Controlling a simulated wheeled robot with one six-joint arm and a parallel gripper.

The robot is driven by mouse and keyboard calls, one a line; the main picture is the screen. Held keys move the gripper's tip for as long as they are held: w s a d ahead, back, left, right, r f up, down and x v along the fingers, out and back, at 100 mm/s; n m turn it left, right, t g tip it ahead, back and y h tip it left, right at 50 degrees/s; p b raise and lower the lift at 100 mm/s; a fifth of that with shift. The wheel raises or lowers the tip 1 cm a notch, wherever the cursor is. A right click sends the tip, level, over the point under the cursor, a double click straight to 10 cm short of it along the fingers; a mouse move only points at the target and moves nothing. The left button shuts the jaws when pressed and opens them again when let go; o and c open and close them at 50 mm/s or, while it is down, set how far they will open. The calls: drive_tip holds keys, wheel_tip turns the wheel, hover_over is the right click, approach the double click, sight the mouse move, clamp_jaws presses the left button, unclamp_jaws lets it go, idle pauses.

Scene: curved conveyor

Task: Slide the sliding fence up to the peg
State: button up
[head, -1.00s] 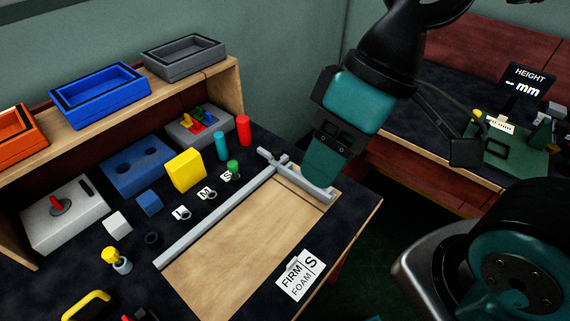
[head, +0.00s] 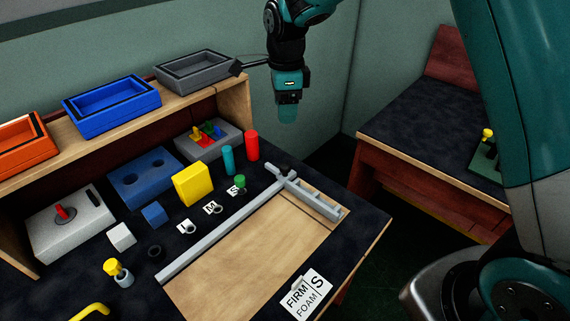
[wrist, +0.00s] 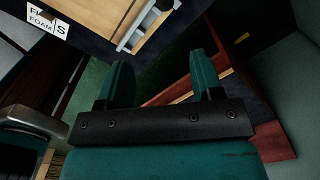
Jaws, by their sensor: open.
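The grey sliding fence (head: 312,200) is a short slotted crosspiece at the far end of a long grey rail (head: 215,235), on a pale wooden board (head: 245,250). It also shows at the top of the wrist view (wrist: 136,32). A small grey upright stub stands where crosspiece and rail meet; I cannot tell whether this is the peg. A short green peg-like piece (head: 240,180) stands by the S label, apart from the fence. My gripper (head: 287,115) hangs in the air beyond the bench. In the wrist view its two fingers (wrist: 162,78) are apart with nothing between them.
A red cylinder (head: 252,145), a teal cylinder (head: 228,160) and a yellow block (head: 192,184) stand left of the fence. Trays, including a blue one (head: 112,95), line the shelf. A FIRM/FOAM card (head: 306,294) lies at the bench's front. Another table (head: 435,125) stands right.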

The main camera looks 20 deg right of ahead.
sight(285, 165)
drive_tip(key=shift+m, duration=0.6)
drive_tip(key=f, duration=1.2)
drive_tip(key=w+f+p, duration=0.1)
drive_tip(key=f, duration=0.5)
drive_tip(key=shift+d+f, duration=0.1)
